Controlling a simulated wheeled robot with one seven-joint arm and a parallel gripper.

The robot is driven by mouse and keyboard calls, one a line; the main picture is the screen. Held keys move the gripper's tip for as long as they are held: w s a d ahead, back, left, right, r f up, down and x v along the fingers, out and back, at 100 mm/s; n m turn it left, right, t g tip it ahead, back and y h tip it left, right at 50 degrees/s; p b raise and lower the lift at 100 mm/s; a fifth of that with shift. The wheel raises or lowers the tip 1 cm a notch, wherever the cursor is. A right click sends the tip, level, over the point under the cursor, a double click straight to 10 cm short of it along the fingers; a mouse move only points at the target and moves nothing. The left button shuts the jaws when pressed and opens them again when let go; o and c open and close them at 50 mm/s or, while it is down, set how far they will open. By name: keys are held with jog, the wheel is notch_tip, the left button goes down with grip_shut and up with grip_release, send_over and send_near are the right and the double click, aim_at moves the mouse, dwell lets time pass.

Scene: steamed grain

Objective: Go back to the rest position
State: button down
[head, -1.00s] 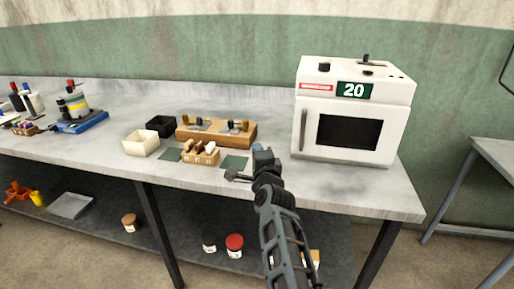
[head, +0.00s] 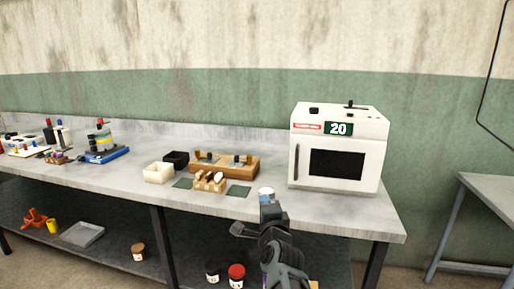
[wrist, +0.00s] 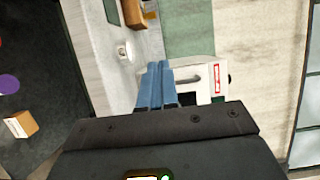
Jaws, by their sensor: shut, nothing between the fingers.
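My gripper shows in the wrist view with its two blue fingers (wrist: 155,85) pressed together and nothing between them. In the head view my arm rises from the bottom right of centre, in front of the bench edge, and its fingers are mostly hidden behind the wrist. The gripper is apart from the white oven (head: 338,150), which has a closed dark-windowed door and a green display reading 20. The oven also shows beyond the fingers in the wrist view (wrist: 208,76).
A small white round item (wrist: 123,52) lies near the bench edge. Jars stand on the lower shelf. Another table (head: 487,188) is at right.

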jog(key=s+d+f+n+h, duration=0.1)
jog(key=s+d+f+n, duration=0.1)
jog(key=s+d+f, duration=0.4)
jog(key=s+d+f+n+h, duration=0.1)
jog(key=s+d+f+n, duration=0.15)
jog(key=s+d, duration=0.4)
jog(key=s+d+f+n, duration=0.25)
jog(key=s+d, duration=0.25)
jog(key=s, duration=0.3)
jog(key=s+d+f+n, duration=0.25)
jog(key=s+d, duration=0.25)
jog(key=s, duration=0.3)
jog(key=s+r+n+g, duration=0.2)
jog(key=s+n, duration=0.3)
jog(key=s, duration=1.7)
jog(key=s+a+r+n+g, duration=0.1)
jog(key=s+a+r+n, duration=0.1)
jog(key=s+r, duration=0.9)
jog(key=s+a, duration=0.1)
jog(key=s, duration=0.2)
jog(key=shift+s+a+h, duration=0.15)
jog(key=shift+s+h, duration=0.15)
jog(key=shift+s, duration=0.05)
